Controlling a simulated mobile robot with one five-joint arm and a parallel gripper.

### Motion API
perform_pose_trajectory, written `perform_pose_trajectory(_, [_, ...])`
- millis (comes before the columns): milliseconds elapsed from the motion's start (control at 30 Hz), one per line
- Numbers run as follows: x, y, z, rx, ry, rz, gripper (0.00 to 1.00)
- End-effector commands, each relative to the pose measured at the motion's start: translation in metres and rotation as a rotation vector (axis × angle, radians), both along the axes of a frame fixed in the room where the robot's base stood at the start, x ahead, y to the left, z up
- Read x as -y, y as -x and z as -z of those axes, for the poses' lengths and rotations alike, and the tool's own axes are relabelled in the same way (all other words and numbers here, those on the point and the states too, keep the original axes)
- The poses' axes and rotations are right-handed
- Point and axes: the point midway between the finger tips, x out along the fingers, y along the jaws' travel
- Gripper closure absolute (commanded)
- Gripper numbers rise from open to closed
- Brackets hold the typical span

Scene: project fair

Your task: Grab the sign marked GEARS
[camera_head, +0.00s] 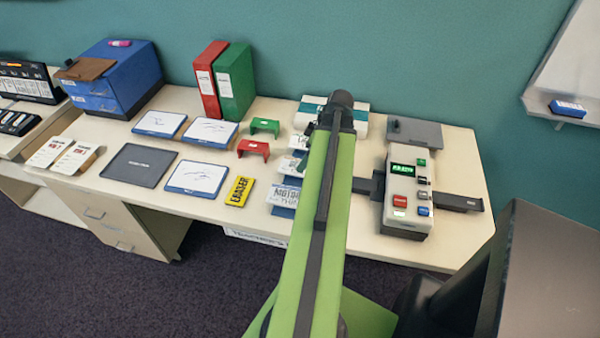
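I cannot read the word GEARS on anything in view. A row of white lettered signs (284,195) stands on blue-grey bases on the table, just left of my green arm. The front one seems to read MOTOR and a second line. The signs behind it are too small or too covered by my arm to read. A yellow sign (239,191) with black letters, seemingly EASELS, lies left of them. My green arm reaches up across the middle of the picture and hides part of the table. My gripper's fingers do not show.
The cream table (140,207) also holds red and green binders (236,82), blue-framed boards (197,177), red and green brackets (253,148), a blue drawer box (115,80) and a button device (407,195) right of my arm. A whiteboard (570,65) hangs at right.

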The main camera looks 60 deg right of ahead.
Motion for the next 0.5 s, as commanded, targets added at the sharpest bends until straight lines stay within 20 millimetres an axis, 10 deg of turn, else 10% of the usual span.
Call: perform_pose_trajectory(500, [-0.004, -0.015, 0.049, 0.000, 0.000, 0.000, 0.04])
